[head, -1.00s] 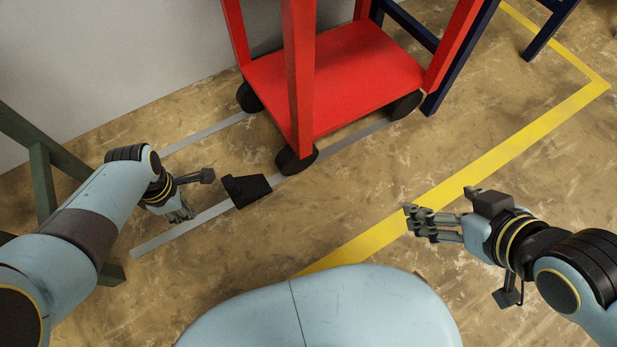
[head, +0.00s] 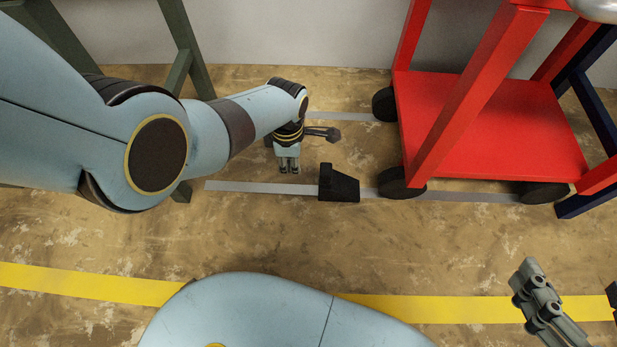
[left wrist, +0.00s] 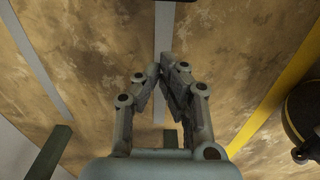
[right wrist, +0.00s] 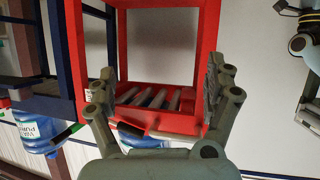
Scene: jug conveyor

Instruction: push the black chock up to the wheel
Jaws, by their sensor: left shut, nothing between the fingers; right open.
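The black chock (head: 339,184) lies on a grey floor strip, left of the red cart's near-left black wheel (head: 400,184). A short stretch of strip shows between chock and wheel. My left gripper (head: 288,170) is shut and empty, pointing down to the left of the chock and apart from it in the head view. Its closed fingers also show in the left wrist view (left wrist: 160,72), over a grey strip. Its height above the floor is hard to tell. My right gripper (head: 538,285) is open and empty at the lower right; its spread fingers show in the right wrist view (right wrist: 158,80).
The red cart (head: 485,120) stands at the right, with a dark blue frame (head: 590,195) beside it. A green frame (head: 178,70) stands at the back left. A yellow line (head: 90,283) crosses the floor in front. The floor around the chock is clear.

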